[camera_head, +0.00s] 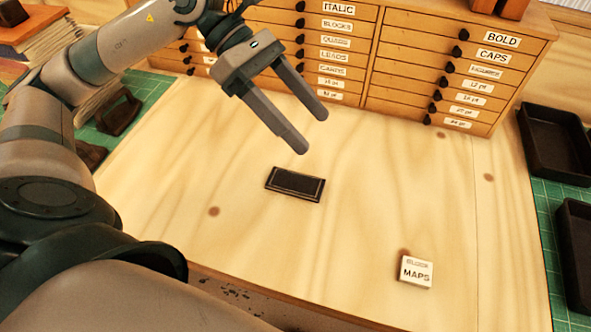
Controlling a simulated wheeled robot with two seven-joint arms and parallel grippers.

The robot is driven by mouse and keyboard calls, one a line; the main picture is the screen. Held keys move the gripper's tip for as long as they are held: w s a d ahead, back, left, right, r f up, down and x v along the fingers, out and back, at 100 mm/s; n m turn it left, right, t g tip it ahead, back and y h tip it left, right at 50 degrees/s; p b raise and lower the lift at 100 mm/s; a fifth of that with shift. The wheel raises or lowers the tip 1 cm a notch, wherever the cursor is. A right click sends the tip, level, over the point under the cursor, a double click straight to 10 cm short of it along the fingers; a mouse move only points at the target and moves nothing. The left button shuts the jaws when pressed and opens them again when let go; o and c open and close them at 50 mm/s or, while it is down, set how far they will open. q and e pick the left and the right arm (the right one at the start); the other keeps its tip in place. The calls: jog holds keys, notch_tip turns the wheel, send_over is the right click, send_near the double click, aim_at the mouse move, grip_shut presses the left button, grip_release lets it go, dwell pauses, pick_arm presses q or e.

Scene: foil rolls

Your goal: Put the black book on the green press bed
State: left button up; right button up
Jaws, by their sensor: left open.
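A thin black book (295,184) with a pale border line lies flat on the light wooden worktop (380,190), near the middle of the head view. My left gripper (312,132) reaches in from the upper left. Its two fingers are apart and empty, above the worktop and beyond the book, not touching it. Green gridded surfaces show at the left (150,95) and right (553,315) edges; I cannot tell whether either is the press bed. My right gripper is not in view.
A small white block (415,271) marked MAPS lies at the front right. A wooden drawer cabinet (400,60) with several labelled drawers stands at the back. Black trays (556,145) are at the right, stacked books (45,45) at the left. Worktop around the book is clear.

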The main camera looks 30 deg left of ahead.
pick_arm(q)
jog(key=w+a+f+t+y, duration=0.1)
jog(key=a+f+y, duration=0.5)
jog(key=a, duration=0.5)
jog(key=shift+f, duration=0.15)
jog(key=shift+w, duration=0.1)
jog(key=b, duration=0.3)
send_near(295, 182)
jog(key=shift+s+d+f, duration=0.15)
jog(key=shift+f, duration=0.25)
jog(key=shift+s+d+f, duration=0.15)
jog(key=shift+f, duration=0.3)
jog(key=shift+w+d+f, duration=0.1)
jog(key=shift+f, duration=0.2)
jog(key=shift+w+b+x, duration=0.15)
jog(key=shift+x, duration=1.15)
jog(key=shift+w+b+x, duration=0.1)
jog(key=shift+b+x, duration=0.05)
jog(key=shift+x, duration=1.15)
